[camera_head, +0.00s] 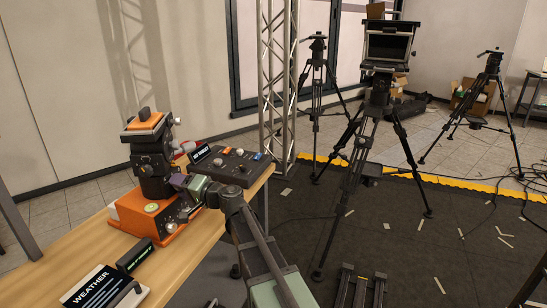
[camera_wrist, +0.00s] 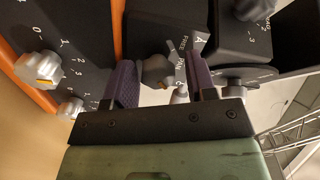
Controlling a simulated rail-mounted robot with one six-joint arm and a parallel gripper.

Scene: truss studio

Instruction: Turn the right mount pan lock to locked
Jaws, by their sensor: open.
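A black camera mount (camera_head: 152,165) with an orange plate on top stands on an orange base (camera_head: 150,217) on the wooden table. My gripper (camera_head: 188,187) is at the right side of the mount, low down. In the wrist view, a dark grey pan lock knob (camera_wrist: 156,71) sits beside white "FREE" and "PAN" lettering on a black housing. My gripper (camera_wrist: 158,70) is open, with one purple finger on each side of the knob. The knob seems to point up toward the "FREE" marking, but its exact angle is hard to tell. Whether the fingers touch it is unclear.
Silver numbered dials (camera_wrist: 40,68) and another dark dial (camera_wrist: 248,75) flank my fingers closely. A control box (camera_head: 228,165) lies behind my gripper. A truss (camera_head: 278,80) and tripods stand beyond.

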